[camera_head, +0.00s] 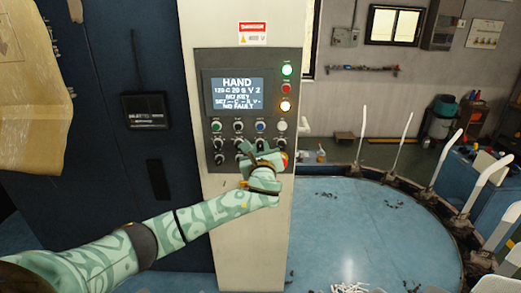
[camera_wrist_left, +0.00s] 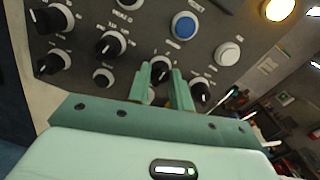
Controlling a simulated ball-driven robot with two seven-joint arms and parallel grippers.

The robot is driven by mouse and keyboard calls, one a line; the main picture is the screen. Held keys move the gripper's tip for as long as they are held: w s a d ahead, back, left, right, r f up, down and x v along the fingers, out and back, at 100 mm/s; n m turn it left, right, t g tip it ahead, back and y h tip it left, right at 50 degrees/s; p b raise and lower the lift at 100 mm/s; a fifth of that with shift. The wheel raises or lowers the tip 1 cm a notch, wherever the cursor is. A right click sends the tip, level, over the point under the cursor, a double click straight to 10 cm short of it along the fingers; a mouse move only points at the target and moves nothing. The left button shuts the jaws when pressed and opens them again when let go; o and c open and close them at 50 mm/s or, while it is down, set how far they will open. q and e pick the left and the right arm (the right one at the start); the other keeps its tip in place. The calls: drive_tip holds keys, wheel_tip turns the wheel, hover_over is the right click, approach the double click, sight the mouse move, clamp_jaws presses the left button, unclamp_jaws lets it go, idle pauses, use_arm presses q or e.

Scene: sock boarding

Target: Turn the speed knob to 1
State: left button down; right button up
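The grey control panel (camera_head: 205,120) on the cream column carries a lit screen (camera_head: 237,92) reading "HAND", "120 C 20 S V 2" and "NO FAULT". Several black knobs sit in rows below it. My left gripper (camera_head: 257,148) is in front of the lower rows and hides part of them. In the left wrist view its two fingers (camera_wrist_left: 161,76) stand a small gap apart on either side of a black knob (camera_wrist_left: 160,68). I cannot tell whether they touch it. Its label is not readable. My right gripper is not in view.
Other black knobs (camera_wrist_left: 110,43) are close on the left, and one (camera_wrist_left: 200,92) is just right of the fingers. A blue button (camera_wrist_left: 184,25) and a white button (camera_wrist_left: 228,53) are above. A round blue table (camera_head: 370,225) with upright white forms stands at the right.

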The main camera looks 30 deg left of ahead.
use_arm(q)
drive_tip(key=shift+n, duration=0.4)
drive_tip(key=n+b, duration=0.1)
drive_tip(key=n, duration=0.2)
drive_tip(key=shift+f+n, duration=0.1)
drive_tip(key=shift+n, duration=0.3)
drive_tip(key=shift+n+b, duration=0.35)
drive_tip(key=shift+n, duration=1.75)
drive_tip(key=c, duration=1.3)
unclamp_jaws()
drive_tip(key=shift+a, duration=0.1)
drive_tip(key=shift+o, duration=0.2)
